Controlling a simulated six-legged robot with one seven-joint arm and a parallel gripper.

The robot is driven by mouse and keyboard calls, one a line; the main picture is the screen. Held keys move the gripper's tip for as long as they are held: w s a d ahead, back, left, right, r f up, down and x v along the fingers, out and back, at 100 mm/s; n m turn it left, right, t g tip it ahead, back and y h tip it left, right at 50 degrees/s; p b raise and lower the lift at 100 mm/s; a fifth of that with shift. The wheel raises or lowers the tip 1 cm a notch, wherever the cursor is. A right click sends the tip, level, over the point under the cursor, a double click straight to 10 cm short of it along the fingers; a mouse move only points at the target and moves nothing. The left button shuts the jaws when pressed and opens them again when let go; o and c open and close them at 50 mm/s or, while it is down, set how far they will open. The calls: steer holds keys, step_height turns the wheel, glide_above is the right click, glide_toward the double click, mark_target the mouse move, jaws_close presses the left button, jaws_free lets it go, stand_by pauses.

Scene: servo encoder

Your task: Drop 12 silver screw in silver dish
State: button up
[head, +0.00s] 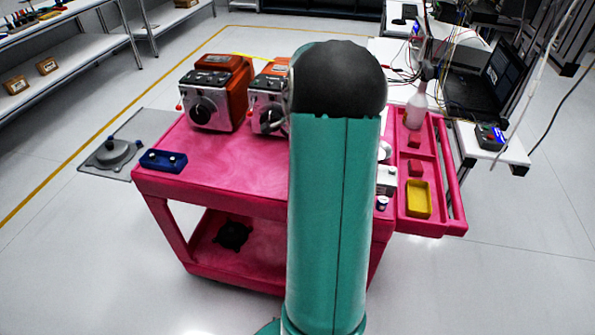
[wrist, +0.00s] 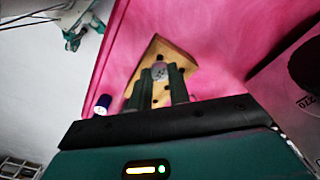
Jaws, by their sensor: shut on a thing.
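In the wrist view my gripper (wrist: 160,78) is shut on a small silver screw (wrist: 159,69), which shows between the two dark fingertips. Behind the fingers is a tan wedge-shaped board (wrist: 150,57) with several dark holes, on the pink cart top. I cannot tell whether the screw touches the board. In the head view my own teal arm hides the gripper, the screw and the board. A pale rounded edge (head: 384,150) shows just right of the arm; I cannot tell whether it is the silver dish.
Two orange-and-grey machines (head: 212,92) stand at the back of the pink cart (head: 230,160). A blue block (head: 163,161) sits at its left corner. A side tray holds a yellow bin (head: 418,199) and a spray bottle (head: 415,108). A small capped cylinder (wrist: 103,103) stands near the board.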

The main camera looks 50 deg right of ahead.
steer(key=shift+r, duration=1.05)
